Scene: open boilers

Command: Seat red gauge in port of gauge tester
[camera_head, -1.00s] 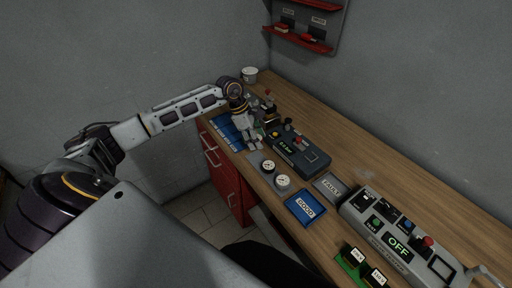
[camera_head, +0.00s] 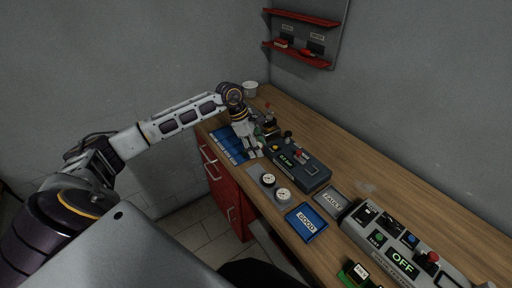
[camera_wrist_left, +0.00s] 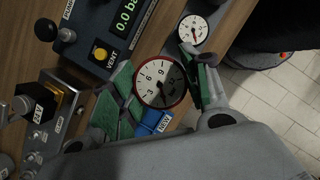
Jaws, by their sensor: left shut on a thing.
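The red gauge (camera_wrist_left: 160,84), a white dial with a red rim, sits between the green-padded fingers of my left gripper (camera_wrist_left: 158,92) in the left wrist view. The gripper is shut on it. In the head view my left gripper (camera_head: 254,149) is low over the bench, left of the gauge tester (camera_head: 312,173), and the red gauge cannot be made out there. The tester is a dark box with a green 0.0 bar display (camera_wrist_left: 124,18) and a yellow VENT button. Its port cannot be clearly made out. My right gripper is not in view.
Two white gauges (camera_head: 268,180) (camera_head: 283,195) lie in front of the tester. A blue GOOD tray (camera_head: 306,235), a grey FAULT tray (camera_head: 330,203) and a grey console reading OFF (camera_head: 403,263) are to the right. A blue tray (camera_head: 225,142) is beside my gripper.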

